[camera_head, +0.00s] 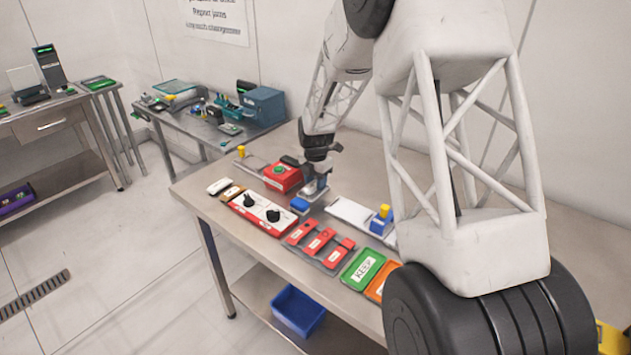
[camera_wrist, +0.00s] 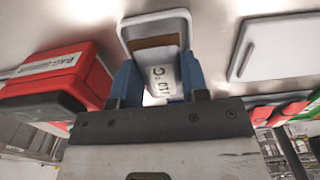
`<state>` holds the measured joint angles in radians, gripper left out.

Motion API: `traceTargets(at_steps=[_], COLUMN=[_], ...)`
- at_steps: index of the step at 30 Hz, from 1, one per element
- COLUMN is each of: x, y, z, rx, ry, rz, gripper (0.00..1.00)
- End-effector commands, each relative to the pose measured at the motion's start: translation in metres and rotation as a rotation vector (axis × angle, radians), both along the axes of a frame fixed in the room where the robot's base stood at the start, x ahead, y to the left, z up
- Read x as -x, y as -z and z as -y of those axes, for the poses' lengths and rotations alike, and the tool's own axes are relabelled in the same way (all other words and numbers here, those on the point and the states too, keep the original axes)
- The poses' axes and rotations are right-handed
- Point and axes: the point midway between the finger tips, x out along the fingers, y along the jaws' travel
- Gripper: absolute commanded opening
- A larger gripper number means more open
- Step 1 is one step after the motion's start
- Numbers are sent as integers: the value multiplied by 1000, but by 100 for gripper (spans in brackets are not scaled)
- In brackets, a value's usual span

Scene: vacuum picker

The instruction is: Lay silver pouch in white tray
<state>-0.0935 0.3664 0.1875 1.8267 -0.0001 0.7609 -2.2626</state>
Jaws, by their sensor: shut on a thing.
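My gripper (camera_wrist: 160,85) has its blue fingers shut on the silver pouch (camera_wrist: 163,68), which shows a pale face with printed lettering and a brown band. A grey rounded rim (camera_wrist: 155,20) frames the pouch; I cannot tell whether it belongs to the pouch or to a holder. In the head view my gripper (camera_head: 316,187) is low over the table, and the pouch is mostly hidden there. The white tray (camera_head: 346,211) seems to be the flat white piece just right of my gripper. A matching white panel (camera_wrist: 284,48) shows at right in the wrist view.
A red box (camera_head: 283,177) stands close left of my gripper, also in the wrist view (camera_wrist: 60,75). In front are a small blue block (camera_head: 299,204), a red-and-white panel with black knobs (camera_head: 262,212) and several red items. A green tray (camera_head: 363,269) is nearer.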

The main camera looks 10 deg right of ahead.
Motion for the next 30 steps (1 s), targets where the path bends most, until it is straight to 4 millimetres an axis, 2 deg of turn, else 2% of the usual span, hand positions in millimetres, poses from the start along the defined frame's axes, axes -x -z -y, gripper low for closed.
traceTargets(at_steps=[20,21,24,26,30], x=[0,0,1,1,2], y=[13,14,14,15,16], z=[0,0,0,0,1], rx=[0,0,0,1,1], ry=[0,0,0,0,0], rz=[-1,-1,-3,-4,-6], gripper=[19,43,58,67,67])
